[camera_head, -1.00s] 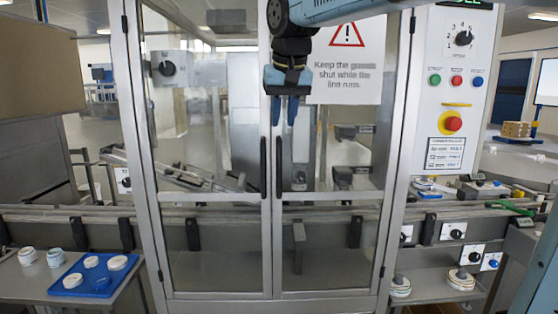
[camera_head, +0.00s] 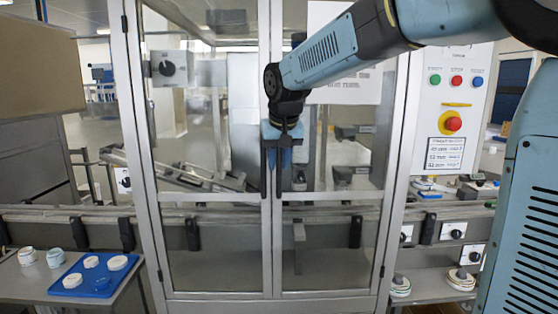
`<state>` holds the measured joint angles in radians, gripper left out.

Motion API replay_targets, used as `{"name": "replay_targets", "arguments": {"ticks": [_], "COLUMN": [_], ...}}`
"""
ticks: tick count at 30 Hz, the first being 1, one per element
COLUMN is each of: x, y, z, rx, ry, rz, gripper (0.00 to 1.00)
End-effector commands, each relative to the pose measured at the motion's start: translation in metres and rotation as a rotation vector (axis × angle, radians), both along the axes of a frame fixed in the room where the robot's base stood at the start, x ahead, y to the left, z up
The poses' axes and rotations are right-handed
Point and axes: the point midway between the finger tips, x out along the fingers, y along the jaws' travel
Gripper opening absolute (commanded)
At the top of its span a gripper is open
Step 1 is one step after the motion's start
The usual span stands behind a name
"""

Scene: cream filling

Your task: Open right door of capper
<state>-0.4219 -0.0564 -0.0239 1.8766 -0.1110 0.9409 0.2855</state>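The capper is a tall guarded cabinet with two closed glazed doors. The right door (camera_head: 330,244) has a grey frame and a black vertical handle (camera_head: 279,184) along its inner edge. The left door (camera_head: 215,244) has a matching handle (camera_head: 263,180) beside it. My gripper (camera_head: 281,160) points downward in front of the right door's handle and overlaps its upper part.
A control panel (camera_head: 448,150) with buttons and a red stop knob stands right of the doors. A blue tray (camera_head: 97,287) with white lids lies on a side table at lower left. A conveyor runs behind the doors. My arm covers the upper right.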

Motion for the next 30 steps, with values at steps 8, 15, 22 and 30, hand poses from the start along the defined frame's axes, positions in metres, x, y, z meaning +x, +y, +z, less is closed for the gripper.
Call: {"name": "replay_targets", "arguments": {"ticks": [8, 15, 22, 30], "x": [0.0000, -0.0001, -0.0002, -0.0022], "y": [0.0002, 0.0003, 0.0005, 0.0020], "z": [-0.0001, 0.0001, 0.0002, 0.0004], "rx": [0.000, 0.000, 0.000, 0.000], "ry": [0.000, 0.000, 0.000, 0.000], "rz": [0.000, 0.001, 0.001, 0.009], "gripper": [0.23, 0.00, 0.00, 0.00]}}
